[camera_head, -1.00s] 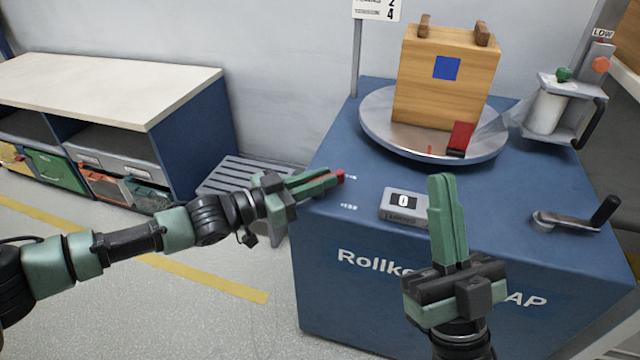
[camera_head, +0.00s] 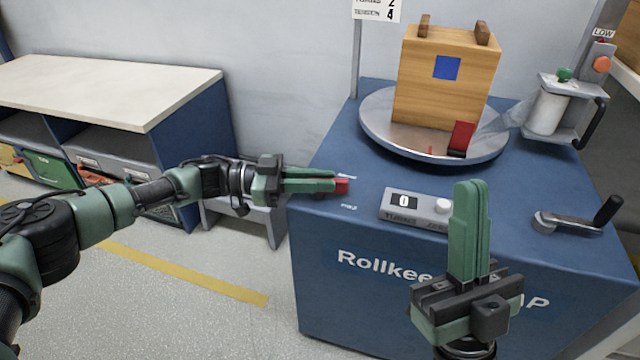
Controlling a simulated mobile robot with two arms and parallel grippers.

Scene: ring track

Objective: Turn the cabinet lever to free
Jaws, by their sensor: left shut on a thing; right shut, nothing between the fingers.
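The blue cabinet (camera_head: 400,300) stands at centre right with "Rollkee..." lettering on its front. A small red lever (camera_head: 342,186) shows at its left top edge, between two small white labels. My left gripper (camera_head: 332,184) is shut on the red lever; its green fingers lie nearly level and hide most of the lever. The labels are too small to read. My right gripper (camera_head: 472,186) is shut and empty, pointing up in front of the cabinet, beside the counter box (camera_head: 402,217).
A round turntable (camera_head: 375,137) on the cabinet carries a wooden box (camera_head: 440,90) with a blue square. A crank handle (camera_head: 585,222) is at right, a film roll holder (camera_head: 550,112) behind it. A shelf unit (camera_head: 110,85) stands at left.

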